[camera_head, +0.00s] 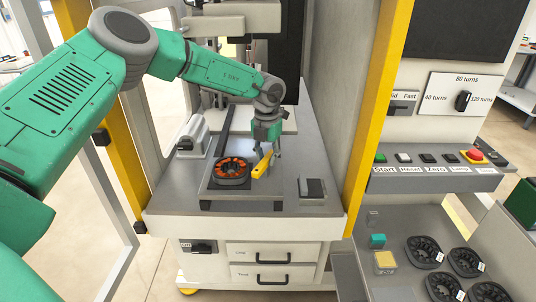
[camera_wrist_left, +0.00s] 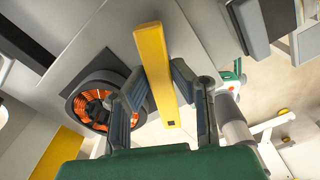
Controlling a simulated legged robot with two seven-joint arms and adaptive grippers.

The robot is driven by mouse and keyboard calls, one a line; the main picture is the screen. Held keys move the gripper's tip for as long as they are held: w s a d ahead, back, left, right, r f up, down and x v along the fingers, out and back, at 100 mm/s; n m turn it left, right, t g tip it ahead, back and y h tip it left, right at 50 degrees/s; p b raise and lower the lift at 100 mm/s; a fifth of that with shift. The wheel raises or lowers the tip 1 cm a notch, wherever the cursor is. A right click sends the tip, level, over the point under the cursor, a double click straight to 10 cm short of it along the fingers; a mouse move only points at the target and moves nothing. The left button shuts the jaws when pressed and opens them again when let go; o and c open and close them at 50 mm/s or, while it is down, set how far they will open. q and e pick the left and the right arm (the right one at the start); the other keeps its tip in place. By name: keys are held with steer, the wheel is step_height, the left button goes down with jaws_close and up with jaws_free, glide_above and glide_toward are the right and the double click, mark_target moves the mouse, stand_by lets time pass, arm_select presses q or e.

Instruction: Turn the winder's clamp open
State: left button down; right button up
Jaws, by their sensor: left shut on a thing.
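The winder's clamp is a yellow lever (camera_head: 262,164) beside the round stator on the machine's table. The same yellow lever (camera_wrist_left: 155,70) runs between the fingers in the left wrist view. My left gripper (camera_head: 264,150) reaches down from above, and its fingers (camera_wrist_left: 165,85) are shut on the lever. The black stator with orange copper windings (camera_head: 232,171) sits on the fixture just left of the lever; it also shows in the left wrist view (camera_wrist_left: 95,101). My right gripper is not in view.
A yellow post (camera_head: 380,110) borders the cell. A button panel (camera_head: 435,165) and several black stators (camera_head: 425,250) are farther right.

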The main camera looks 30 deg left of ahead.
arm_select(q)
steer(key=n, duration=0.1)
steer(key=n+p, duration=0.1)
steer(key=n, duration=0.2)
steer(key=shift+w+a+r+n, duration=0.2)
steer(key=shift+a+r+n, duration=0.1)
steer(key=shift+a+n, duration=0.1)
stand_by(0.4)
steer(key=c, duration=1.4)
jaws_free()
steer(key=shift+f, duration=0.1)
steer(key=shift+s+f, duration=0.1)
steer(key=shift+r, duration=0.4)
step_height(320, 180, up, 11)
